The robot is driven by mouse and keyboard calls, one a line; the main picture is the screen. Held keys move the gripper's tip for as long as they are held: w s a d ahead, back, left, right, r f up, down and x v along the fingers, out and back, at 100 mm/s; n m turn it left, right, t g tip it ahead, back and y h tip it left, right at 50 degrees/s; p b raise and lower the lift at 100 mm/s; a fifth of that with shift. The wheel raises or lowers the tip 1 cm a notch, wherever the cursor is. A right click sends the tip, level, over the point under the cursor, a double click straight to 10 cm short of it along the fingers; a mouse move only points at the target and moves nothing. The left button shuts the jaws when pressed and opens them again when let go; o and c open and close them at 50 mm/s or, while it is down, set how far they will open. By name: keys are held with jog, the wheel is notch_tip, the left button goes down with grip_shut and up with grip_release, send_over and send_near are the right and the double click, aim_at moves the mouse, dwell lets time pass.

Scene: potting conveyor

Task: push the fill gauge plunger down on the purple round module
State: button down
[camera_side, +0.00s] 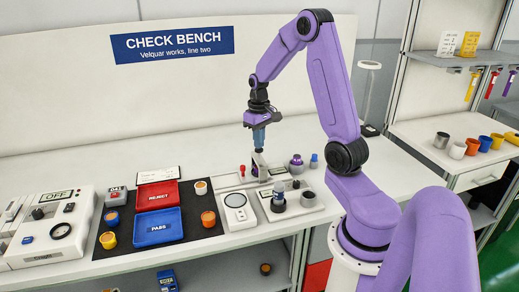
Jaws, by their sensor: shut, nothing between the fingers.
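My gripper (259,149) points straight down, shut and empty, above the grey fixture (311,209) on the white bench. Its tips are close to the top of a grey upright piece (261,160); I cannot tell whether they touch. A small purple part (254,170) shows beside that piece, partly hidden by it. A round purple item with a knob on top (297,165) stands to the right of the gripper. The gauge plunger is too small to make out for certain.
A red-capped item (242,171) and a blue-capped item (313,161) stand near the gripper. A white scale-like device (238,208) is in front left. Red (158,188) and blue (146,238) trays lie on a black mat (190,244) with several round modules.

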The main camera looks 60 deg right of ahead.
jog(key=shift+f, duration=1)
dwell(0.6)
jog(key=shift+r, duration=4.05)
jog(key=s+a+r+n, duration=0.1)
jog(key=s+a+n, duration=0.25)
jog(key=a, duration=0.75)
jog(key=s+a+n, duration=0.2)
jog(key=a+n, duration=0.2)
jog(key=a, duration=0.7)
jog(key=s+a+n, duration=0.4)
jog(key=s, duration=0.4)
jog(key=s+a+n, duration=0.3)
jog(key=s+n, duration=0.1)
jog(key=s, duration=0.5)
jog(key=shift+s+a+f, duration=0.25)
jog(key=shift+a+f, duration=0.05)
jog(key=shift+a, duration=0.05)
